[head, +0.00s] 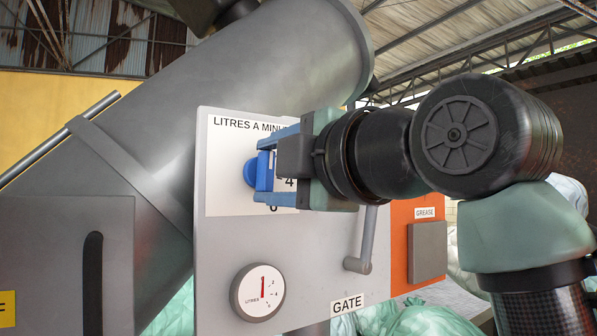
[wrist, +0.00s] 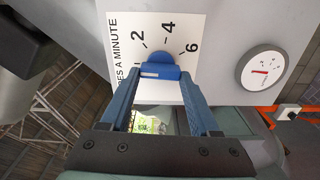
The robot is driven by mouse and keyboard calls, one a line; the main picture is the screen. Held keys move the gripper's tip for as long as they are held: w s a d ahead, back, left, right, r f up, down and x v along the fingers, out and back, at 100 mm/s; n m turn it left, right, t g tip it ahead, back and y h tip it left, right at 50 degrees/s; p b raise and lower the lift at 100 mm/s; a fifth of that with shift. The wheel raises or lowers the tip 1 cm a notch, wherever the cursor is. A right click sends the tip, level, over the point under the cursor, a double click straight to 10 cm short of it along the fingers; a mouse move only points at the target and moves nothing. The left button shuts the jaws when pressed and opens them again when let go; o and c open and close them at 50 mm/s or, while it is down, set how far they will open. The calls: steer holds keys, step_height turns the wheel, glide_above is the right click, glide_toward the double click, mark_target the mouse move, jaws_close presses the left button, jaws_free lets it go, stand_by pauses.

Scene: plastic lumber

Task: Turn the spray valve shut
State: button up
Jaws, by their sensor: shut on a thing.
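The spray valve is a blue knob (head: 252,172) with a bar-shaped handle, mounted on a white dial plate (head: 228,193) marked LITRES A MINUTE. My gripper (head: 268,170) reaches it from the right, with one finger above and one below the bar in the head view. In the wrist view the knob (wrist: 160,70) sits between the tips of my gripper (wrist: 160,79), which is shut on it. A white mark shows on the bar's left part there. The numbers 2, 4 and 6 are visible in the wrist view. My gripper covers part of the dial in the head view.
A round litres gauge (head: 257,292) with a red needle sits below the dial; it also shows in the wrist view (wrist: 262,71). A grey GATE handle (head: 361,255) hangs just below my gripper. An orange GREASE panel (head: 402,226) is to the right, a large grey drum (head: 260,60) behind.

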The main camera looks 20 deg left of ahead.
steer(key=shift+n, duration=0.5)
steer(key=o, duration=1.4)
steer(key=shift+c, duration=0.2)
steer(key=b+v, duration=0.5)
steer(key=v, duration=0.8)
